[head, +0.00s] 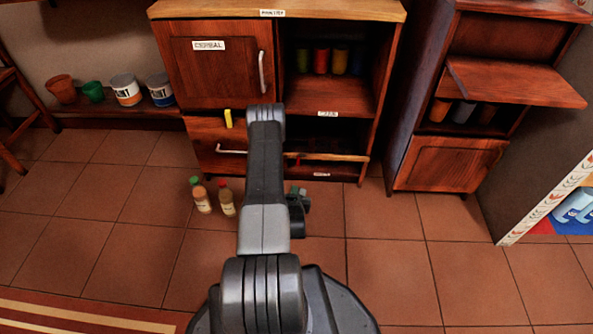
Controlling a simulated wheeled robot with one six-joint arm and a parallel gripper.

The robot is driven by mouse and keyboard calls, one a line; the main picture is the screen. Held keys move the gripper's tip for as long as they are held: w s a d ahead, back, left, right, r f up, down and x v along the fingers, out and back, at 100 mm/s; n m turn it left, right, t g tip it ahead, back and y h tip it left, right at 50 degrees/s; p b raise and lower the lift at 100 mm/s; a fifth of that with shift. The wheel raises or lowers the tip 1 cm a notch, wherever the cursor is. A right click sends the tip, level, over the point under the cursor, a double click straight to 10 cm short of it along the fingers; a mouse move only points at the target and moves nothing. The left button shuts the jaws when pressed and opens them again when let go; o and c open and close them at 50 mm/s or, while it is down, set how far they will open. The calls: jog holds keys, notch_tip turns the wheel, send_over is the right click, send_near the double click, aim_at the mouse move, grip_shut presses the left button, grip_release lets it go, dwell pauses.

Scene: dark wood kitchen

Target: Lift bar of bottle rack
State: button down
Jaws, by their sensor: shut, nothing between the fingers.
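The low opening at the bottom right of the wooden cabinet has a thin horizontal bar (335,157) across it, with dark space above. This may be the bottle rack's bar; its left part is hidden behind my arm. Two bottles stand upright on the floor in front of the cabinet: one with a green cap (201,196) and one with a red cap (227,199). My gripper (299,197) appears as a dark shape right of my arm, mostly hidden behind it. It is shut and empty. Its distance from the bar is unclear.
A drawer with a white handle (232,151) is left of my arm, below the cereal door (217,68). Jars (321,60) fill the upper shelf. Another cabinet (443,164) stands right, its flap (515,83) sticking out. The tiled floor at right is clear.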

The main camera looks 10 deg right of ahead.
jog(key=b+x, duration=0.4)
jog(key=x, duration=0.6)
jog(key=r, duration=0.4)
jog(key=shift+s+d+b, duration=0.1)
jog(key=shift+d+b, duration=0.25)
jog(key=shift+b, duration=0.05)
